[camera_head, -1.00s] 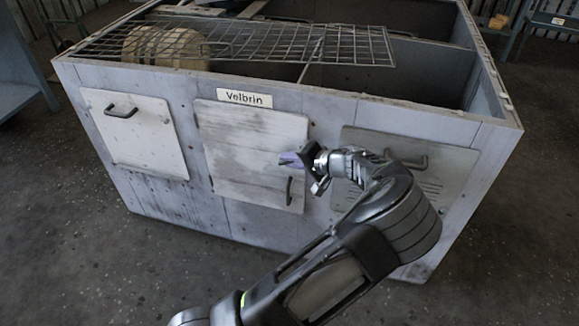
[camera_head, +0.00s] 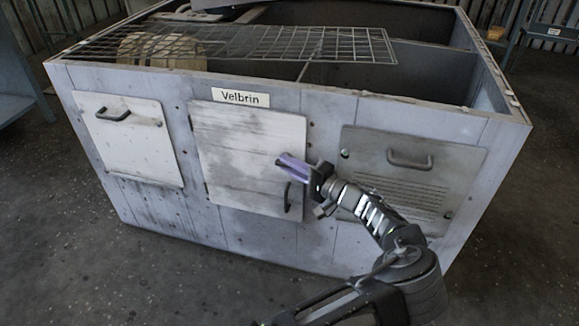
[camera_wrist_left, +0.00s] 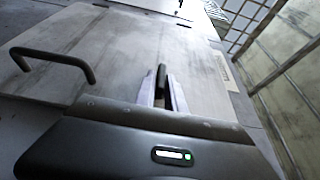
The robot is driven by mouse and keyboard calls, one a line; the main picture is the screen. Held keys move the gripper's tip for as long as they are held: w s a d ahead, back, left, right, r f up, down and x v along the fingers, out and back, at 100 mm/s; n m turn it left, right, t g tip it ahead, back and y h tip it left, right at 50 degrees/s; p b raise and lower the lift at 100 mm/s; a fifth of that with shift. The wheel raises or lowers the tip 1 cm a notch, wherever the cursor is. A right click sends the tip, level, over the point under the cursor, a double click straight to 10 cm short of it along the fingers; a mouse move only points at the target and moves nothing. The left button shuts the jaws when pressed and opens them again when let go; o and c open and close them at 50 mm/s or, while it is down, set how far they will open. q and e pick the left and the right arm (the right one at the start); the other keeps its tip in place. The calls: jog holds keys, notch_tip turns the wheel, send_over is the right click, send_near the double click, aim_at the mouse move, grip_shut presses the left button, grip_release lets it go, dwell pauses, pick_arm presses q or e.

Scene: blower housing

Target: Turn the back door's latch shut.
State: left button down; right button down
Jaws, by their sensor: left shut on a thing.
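The pale middle door (camera_head: 245,155) is on the front of the grey blower housing, under the "Velbrin" label (camera_head: 240,97). It looks closed. Its dark handle (camera_head: 288,197) is near its right edge and also shows at the upper left of the left wrist view (camera_wrist_left: 55,55). My left gripper (camera_head: 283,160) is at the door's right edge, just above the handle. In the left wrist view its fingers are shut on a small dark latch (camera_wrist_left: 162,76). In the head view the gripper hides the latch. My right gripper is not in view.
Another pale door (camera_head: 128,145) is at the left, and a grey louvered door (camera_head: 405,175) is at the right behind my left arm. A wire grate (camera_head: 240,42) lies across the open top. The floor (camera_head: 90,270) in front is clear.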

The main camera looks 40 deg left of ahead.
pick_arm(q)
jog(key=shift+s+a, duration=0.1)
jog(key=c, duration=1.5)
grip_release()
jog(key=shift+d, duration=0.55)
jog(key=d, duration=0.3)
jog(key=d+p, duration=0.1)
jog(key=d, duration=0.2)
jog(key=shift+s+d+f, duration=0.1)
jog(key=shift+s+d, duration=0.1)
jog(key=shift+d, duration=0.15)
